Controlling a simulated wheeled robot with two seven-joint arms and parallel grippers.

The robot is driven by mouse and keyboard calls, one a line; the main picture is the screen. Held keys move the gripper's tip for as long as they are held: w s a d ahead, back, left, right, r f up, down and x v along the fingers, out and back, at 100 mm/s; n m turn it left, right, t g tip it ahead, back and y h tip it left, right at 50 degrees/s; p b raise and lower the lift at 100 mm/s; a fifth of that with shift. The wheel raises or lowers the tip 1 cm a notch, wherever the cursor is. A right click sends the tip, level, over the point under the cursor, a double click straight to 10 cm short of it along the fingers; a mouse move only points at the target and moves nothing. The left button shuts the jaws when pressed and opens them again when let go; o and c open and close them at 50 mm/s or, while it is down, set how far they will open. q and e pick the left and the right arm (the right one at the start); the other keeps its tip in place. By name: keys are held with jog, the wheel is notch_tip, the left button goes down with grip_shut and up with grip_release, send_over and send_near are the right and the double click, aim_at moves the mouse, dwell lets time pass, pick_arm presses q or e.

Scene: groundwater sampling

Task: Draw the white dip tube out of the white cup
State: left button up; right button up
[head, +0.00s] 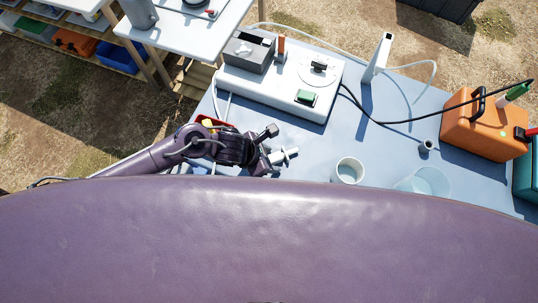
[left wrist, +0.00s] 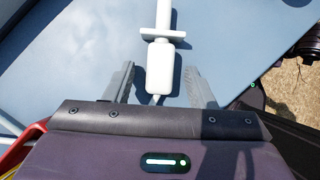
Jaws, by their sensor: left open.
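A white cup (head: 349,171) stands upright on the blue table, near its front edge. No tube shows in it. A white rod-like piece with a crosspiece (head: 284,155) is left of the cup; I cannot tell if it is the dip tube. In the left wrist view this white piece (left wrist: 160,66) has a thicker block at its near end and lies between the fingers, with gaps on both sides. My left gripper (head: 271,152) is open around it and holds nothing. My right gripper is not in view.
A clear beaker (head: 430,181) stands right of the cup, and a small white holder (head: 427,146) is behind it. An orange case (head: 482,127) is at the right. A white instrument box (head: 278,85) and an upright white post (head: 379,57) with a hose stand behind. Mid-table is fairly clear.

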pick_arm(q)
jog(key=v, duration=0.6)
jog(key=shift+a+r, duration=0.2)
jog(key=shift+r, duration=0.15)
jog(key=shift+s+a+r, duration=0.2)
jog(key=shift+r, duration=0.25)
